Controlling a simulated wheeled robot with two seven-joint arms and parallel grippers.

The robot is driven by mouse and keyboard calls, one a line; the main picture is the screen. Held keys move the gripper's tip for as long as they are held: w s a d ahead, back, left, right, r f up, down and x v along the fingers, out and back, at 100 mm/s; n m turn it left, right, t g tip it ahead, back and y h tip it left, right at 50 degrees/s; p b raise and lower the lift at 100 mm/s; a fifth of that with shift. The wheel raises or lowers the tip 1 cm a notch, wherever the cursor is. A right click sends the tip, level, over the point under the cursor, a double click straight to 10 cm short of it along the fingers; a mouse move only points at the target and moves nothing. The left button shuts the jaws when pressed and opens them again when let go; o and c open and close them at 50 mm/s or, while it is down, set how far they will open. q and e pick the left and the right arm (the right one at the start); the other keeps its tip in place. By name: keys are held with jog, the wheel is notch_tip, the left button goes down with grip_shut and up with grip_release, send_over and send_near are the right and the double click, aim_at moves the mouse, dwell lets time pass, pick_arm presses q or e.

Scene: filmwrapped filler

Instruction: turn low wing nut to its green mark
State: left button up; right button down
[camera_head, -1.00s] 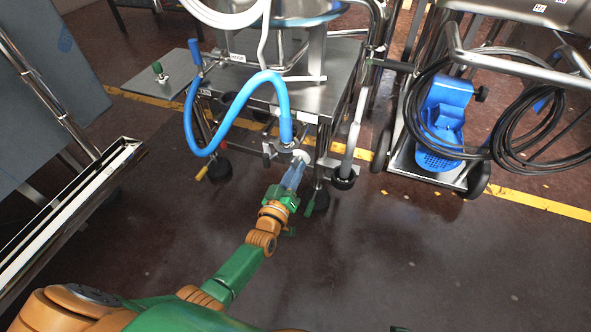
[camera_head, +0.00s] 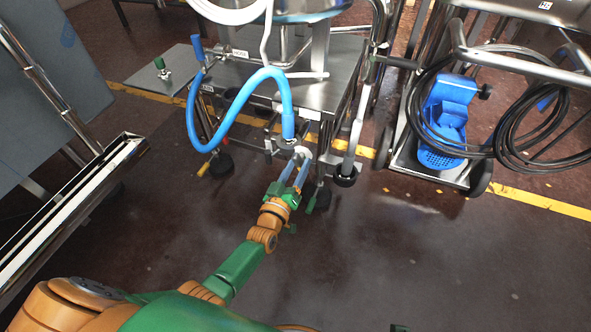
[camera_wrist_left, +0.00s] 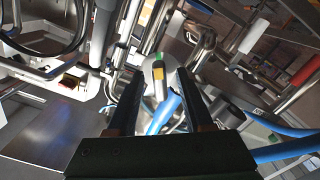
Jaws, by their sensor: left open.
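My left gripper (camera_head: 298,160) reaches to the front of the steel cart, just below the end of a blue hose (camera_head: 287,120). Its two fingers are spread apart. In the left wrist view the open fingers (camera_wrist_left: 158,80) stand on either side of a pale rounded fitting, seemingly the low wing nut (camera_wrist_left: 148,72). A yellow strip (camera_wrist_left: 160,84) shows on it and a small green mark (camera_wrist_left: 159,56) at its top. I cannot tell whether the fingers touch it. In the head view the fingers largely hide the nut.
The steel cart (camera_head: 335,90) carries pipes, and its wheels and legs stand near the gripper. A second cart with a blue pedal unit (camera_head: 445,120) and black coiled hose (camera_head: 520,125) is at right. Open floor (camera_head: 430,250) lies in front.

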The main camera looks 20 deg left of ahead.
pick_arm(q)
jog(key=s+p, duration=0.2)
jog(key=s, duration=0.5)
jog(key=shift+p, duration=0.3)
pick_arm(e)
jog(key=s+f, duration=0.4)
jog(key=shift+d+f, duration=0.4)
jog(key=shift+d, duration=0.05)
pick_arm(q)
jog(key=shift+a, duration=0.1)
